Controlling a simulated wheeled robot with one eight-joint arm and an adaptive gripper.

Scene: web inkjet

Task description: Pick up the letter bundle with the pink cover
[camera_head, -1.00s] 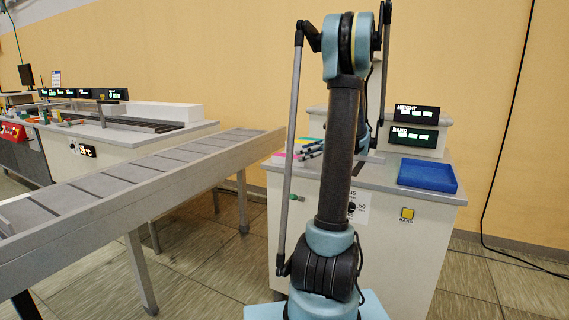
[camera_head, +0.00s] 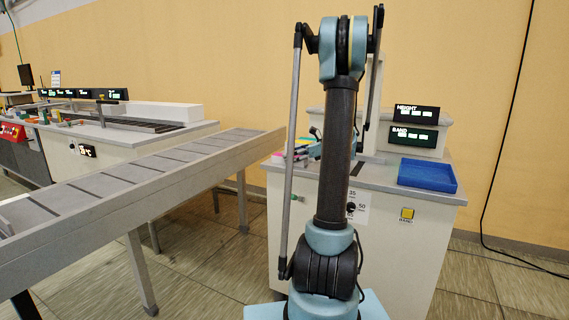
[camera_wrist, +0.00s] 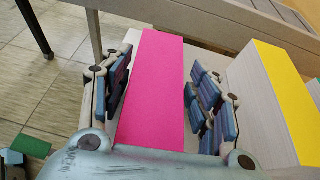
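The letter bundle with the pink cover (camera_wrist: 152,88) lies between the two fingers of my gripper (camera_wrist: 162,92) in the wrist view. Its pink top faces the camera, and its near end is hidden by the gripper body. The fingers with blue-grey pads stand on either side of the bundle. A gap shows between the pads and the pink cover, so the gripper looks open around it. In the head view the pink bundle (camera_head: 278,155) is a small patch on the left of the counter, and my gripper is mostly hidden behind my arm.
A bundle with a yellow cover (camera_wrist: 290,95) lies close to the right finger. A green item (camera_wrist: 30,147) shows at lower left. The counter (camera_head: 385,180) also holds a blue tray (camera_head: 427,176) and HEIGHT and BAND displays (camera_head: 414,138). A grey conveyor (camera_head: 130,185) runs at left.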

